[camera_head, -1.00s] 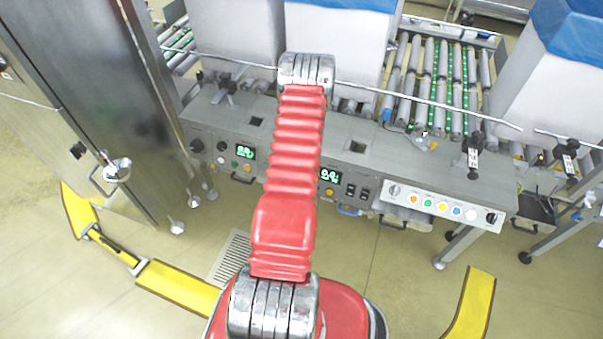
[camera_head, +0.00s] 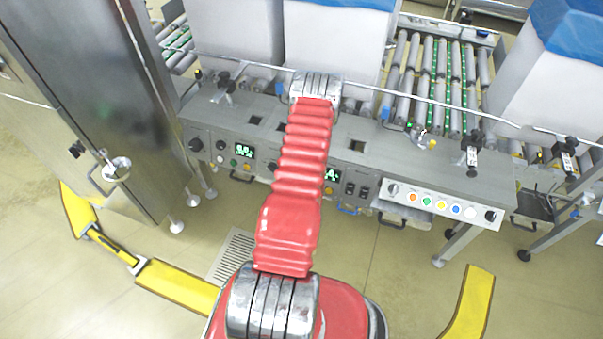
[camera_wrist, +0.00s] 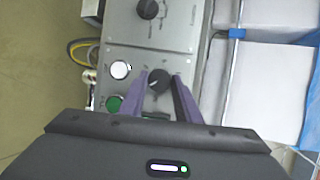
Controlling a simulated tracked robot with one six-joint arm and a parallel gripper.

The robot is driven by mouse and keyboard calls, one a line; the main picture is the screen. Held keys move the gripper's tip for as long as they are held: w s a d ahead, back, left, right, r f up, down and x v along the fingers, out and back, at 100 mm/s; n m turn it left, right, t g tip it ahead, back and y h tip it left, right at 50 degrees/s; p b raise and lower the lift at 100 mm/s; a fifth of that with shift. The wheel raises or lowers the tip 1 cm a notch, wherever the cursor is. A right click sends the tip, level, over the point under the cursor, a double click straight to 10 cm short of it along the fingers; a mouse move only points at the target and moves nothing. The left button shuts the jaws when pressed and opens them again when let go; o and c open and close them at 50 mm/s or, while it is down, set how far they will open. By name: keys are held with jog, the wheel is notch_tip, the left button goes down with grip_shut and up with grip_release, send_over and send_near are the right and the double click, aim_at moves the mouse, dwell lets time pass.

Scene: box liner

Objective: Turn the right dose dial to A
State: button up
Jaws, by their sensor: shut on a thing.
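In the wrist view, my gripper (camera_wrist: 160,82) has its two purple fingers on either side of a small black dial (camera_wrist: 158,78), shut on it. The dial has a pale pointer mark that points to the lower left in this view. Its letter marks are too small or covered to read. A larger black knob (camera_wrist: 148,9) sits further up the same grey panel (camera_wrist: 170,35). In the head view my red arm hides the gripper and the held dial.
Next to the held dial are a white button (camera_wrist: 120,70) and a green button (camera_wrist: 114,103). In the head view, a similar dial group (camera_head: 221,145) sits at left. A strip of coloured buttons (camera_head: 441,204) is at right. A roller conveyor (camera_head: 440,85) lies behind.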

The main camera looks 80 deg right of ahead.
jog(key=shift+s+a+f, duration=0.15)
jog(key=shift+a+f, duration=0.05)
jog(key=shift+f, duration=0.1)
jog(key=o, duration=0.8)
jog(key=shift+c, duration=0.2)
jog(key=shift+o, duration=1.4)
jog(key=shift+d+r, duration=0.15)
jog(key=v, duration=1.3)
jog(key=shift+a, duration=0.35)
